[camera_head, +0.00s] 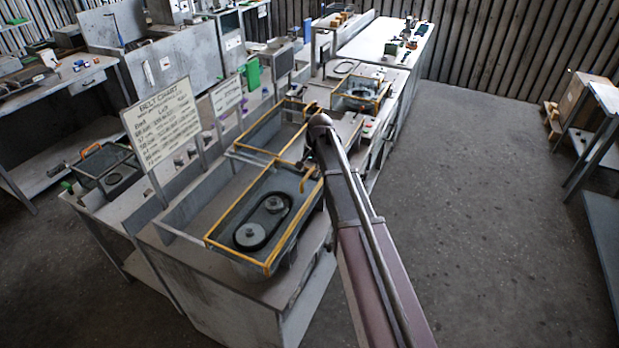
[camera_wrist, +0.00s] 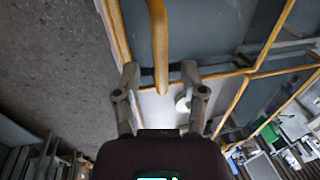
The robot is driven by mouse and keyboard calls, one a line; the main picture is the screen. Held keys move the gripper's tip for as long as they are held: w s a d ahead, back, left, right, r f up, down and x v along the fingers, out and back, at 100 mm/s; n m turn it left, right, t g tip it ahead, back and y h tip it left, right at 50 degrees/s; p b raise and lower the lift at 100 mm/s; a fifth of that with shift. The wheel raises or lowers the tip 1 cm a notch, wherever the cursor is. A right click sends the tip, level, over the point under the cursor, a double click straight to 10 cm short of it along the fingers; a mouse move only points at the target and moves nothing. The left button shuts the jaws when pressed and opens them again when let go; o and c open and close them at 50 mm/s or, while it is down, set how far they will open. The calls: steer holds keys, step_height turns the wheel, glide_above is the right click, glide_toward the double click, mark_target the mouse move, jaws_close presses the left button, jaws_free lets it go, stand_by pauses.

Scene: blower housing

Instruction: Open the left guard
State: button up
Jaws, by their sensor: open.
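The left guard (camera_head: 222,248) is a yellow-framed cover lying flat over a grey housing, with a black belt around two pulleys (camera_head: 250,235) visible inside. A yellow handle (camera_head: 313,184) stands at its right end. In the wrist view the handle (camera_wrist: 158,45) runs down between the two fingers of my gripper (camera_wrist: 160,72). My gripper is open, with a finger on each side of the handle and gaps visible. In the head view my gripper is mostly hidden by my arm, just above the handle. I cannot tell whether the fingers touch it.
A second yellow-framed guard (camera_head: 253,151) adjoins behind, and another (camera_head: 361,91) stands farther back. A belt chart sign (camera_head: 162,125) stands left of the housing. The floor (camera_head: 490,190) to the right is clear.

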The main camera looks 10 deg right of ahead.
steer(key=shift+w+a+f+b, duration=0.1)
steer(key=shift+f+b, duration=0.3)
steer(key=shift+f, duration=0.25)
jaws_close()
steer(key=shift+d, duration=0.25)
steer(key=shift+a, duration=0.2)
steer(key=shift+w, duration=0.15)
